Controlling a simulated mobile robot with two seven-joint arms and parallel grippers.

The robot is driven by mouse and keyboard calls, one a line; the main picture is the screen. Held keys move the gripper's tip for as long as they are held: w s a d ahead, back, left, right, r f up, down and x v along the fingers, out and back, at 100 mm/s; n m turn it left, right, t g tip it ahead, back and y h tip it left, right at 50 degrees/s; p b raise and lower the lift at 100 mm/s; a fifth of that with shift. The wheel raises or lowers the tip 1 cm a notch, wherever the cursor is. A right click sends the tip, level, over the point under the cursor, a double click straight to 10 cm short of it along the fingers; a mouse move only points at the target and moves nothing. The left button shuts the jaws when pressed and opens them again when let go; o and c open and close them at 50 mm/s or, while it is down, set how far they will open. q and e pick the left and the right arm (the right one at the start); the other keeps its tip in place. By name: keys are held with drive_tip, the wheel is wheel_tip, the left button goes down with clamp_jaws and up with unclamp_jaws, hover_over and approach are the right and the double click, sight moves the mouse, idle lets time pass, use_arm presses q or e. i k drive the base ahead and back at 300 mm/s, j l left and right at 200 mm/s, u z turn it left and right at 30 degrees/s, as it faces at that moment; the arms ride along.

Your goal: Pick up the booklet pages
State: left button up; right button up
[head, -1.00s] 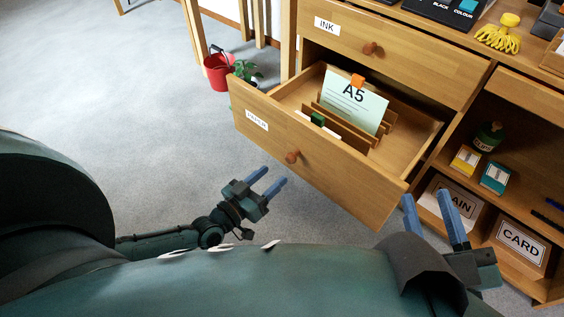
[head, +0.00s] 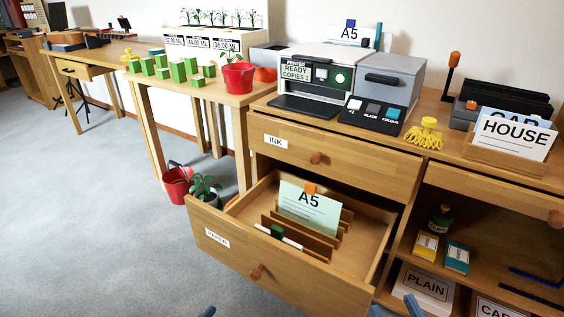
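No paper in view is marked as booklet pages, so I cannot tell which they are. Pale green A5 paper (head: 308,211) with an orange clip stands in the dividers of the open PAPER drawer (head: 232,247). Another A5 sheet (head: 345,34) with a blue clip stands upright at the back of the printer (head: 318,75). The printer's screen reads READY, COPIES 1, and its dark front tray (head: 303,106) looks empty. My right gripper (head: 395,308) shows two separated blue fingertips at the bottom edge. Of my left gripper (head: 208,311) only a fingertip shows.
A button panel (head: 371,115) and a yellow tangled object (head: 424,134) lie on the cabinet top. A HOUSE card holder (head: 510,137) stands at right. Shelves below hold small boxes and a PLAIN box (head: 424,288). A red bucket (head: 177,185) and a plant stand on the floor left of the drawer.

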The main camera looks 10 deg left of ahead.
sight(304, 206)
drive_tip(key=k+j, duration=0.25)
drive_tip(key=k, duration=0.2)
drive_tip(key=k+j, duration=0.25)
drive_tip(key=k, duration=0.25)
